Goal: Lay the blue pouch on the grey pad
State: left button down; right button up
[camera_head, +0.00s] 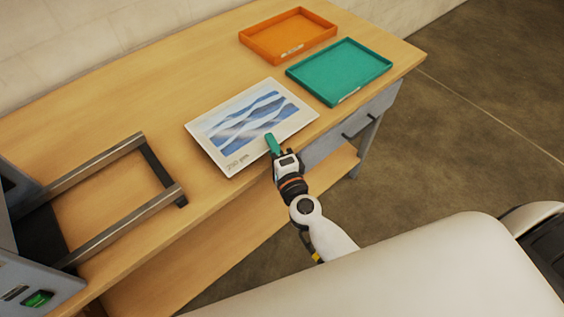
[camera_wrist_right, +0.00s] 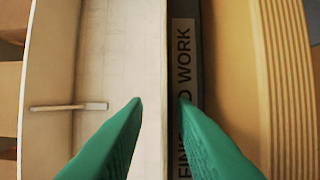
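A flat pale sheet with blue wave bands, the pouch (camera_head: 245,112), lies on the table near its front edge in the head view. Small print reading like "250 gsm" shows at its near left corner. My right gripper (camera_head: 273,145), with green fingers, is at the sheet's near right edge. In the right wrist view its two fingers (camera_wrist_right: 161,100) stand apart, with a thin pale edge running through the gap; I see no grip on it. A dark strip with a "FINISHED WORK" label (camera_wrist_right: 184,75) shows there. I cannot make out a separate grey pad. My left gripper is not in view.
An orange tray (camera_head: 288,53) and a green tray (camera_head: 340,88) stand at the back right of the wooden table (camera_head: 160,85). A grey machine (camera_head: 30,270) with a two-rail metal frame (camera_head: 85,172) fills the left. The table between frame and pouch is clear.

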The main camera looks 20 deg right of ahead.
jog(key=s+b, duration=0.2)
jog(key=s, duration=0.8)
jog(key=s+f+n+g+y, duration=0.1)
jog(key=s+f+n+g, duration=0.2)
jog(key=f, duration=0.7)
jog(key=s+f+n+g, duration=0.2)
jog(key=f+n, duration=0.3)
jog(key=f, duration=0.5)
jog(key=s+f+n+g+y, duration=0.1)
jog(key=s+f+n+g, duration=0.2)
jog(key=f, duration=0.7)
jog(key=s+d+f+n+g+h, duration=0.1)
jog(key=s+d+f+n+g, duration=0.3)
jog(key=s+f, duration=0.5)
jog(key=s+d+f+n+g+h, duration=0.1)
jog(key=s+d+f+n+g, duration=0.3)
jog(key=s+f, duration=0.5)
jog(key=s+n+g, duration=0.1)
jog(key=s, duration=0.5)
jog(key=shift+s+d+f+h, duration=0.25)
jog(key=shift+d+f+h, duration=0.05)
